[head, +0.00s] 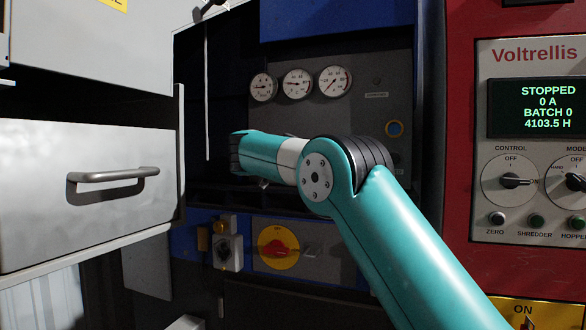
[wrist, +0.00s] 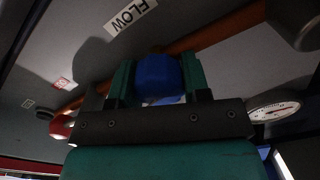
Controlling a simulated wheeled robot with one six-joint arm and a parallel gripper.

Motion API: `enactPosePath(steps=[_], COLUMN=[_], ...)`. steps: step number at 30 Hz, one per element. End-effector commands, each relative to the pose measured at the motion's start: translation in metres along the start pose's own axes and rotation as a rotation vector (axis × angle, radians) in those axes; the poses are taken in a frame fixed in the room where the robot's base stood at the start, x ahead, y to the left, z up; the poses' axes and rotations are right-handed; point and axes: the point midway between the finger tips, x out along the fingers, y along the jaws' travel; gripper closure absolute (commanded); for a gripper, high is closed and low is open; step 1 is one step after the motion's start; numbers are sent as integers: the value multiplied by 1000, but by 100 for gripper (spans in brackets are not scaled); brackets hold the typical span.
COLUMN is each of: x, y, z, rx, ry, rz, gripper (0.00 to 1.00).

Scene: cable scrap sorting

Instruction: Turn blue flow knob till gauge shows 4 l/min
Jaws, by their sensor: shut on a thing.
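The blue flow knob (wrist: 158,76) is in the middle of the wrist view, below a tilted white "FLOW" label (wrist: 131,16). My gripper (wrist: 158,70) is shut on this knob, with one finger on each side of it. In the head view my arm hides both the gripper and the knob. Three round dial gauges show in the head view: a left one (head: 263,87), a middle one (head: 298,84) and a right one (head: 335,81). One gauge (wrist: 273,109) shows steeply slanted in the wrist view. Their numbers are too small to read, and I cannot tell which shows flow.
An open grey drawer (head: 85,225) juts out at the left, near my arm. A red control cabinet (head: 458,120) stands at the right. Below are a red switch on a yellow disc (head: 279,247) and a small box (head: 228,250). A copper-coloured pipe (wrist: 215,35) runs behind the knob.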

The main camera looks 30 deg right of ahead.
Motion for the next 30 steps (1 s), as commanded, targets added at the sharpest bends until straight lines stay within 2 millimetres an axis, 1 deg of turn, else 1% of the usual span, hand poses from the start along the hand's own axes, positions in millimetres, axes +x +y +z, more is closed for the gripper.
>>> enactPosePath(steps=[1, 6, 15, 21, 30], x=[0, 0, 0, 0, 0], y=[2, 2, 3, 3, 3], z=[4, 4, 2, 1, 0], rx=[47, 194, 388, 460, 491], ry=[1, 1, 1, 2, 2], rz=[0, 0, 1, 2, 3], gripper=[80, 80, 80, 80, 80])
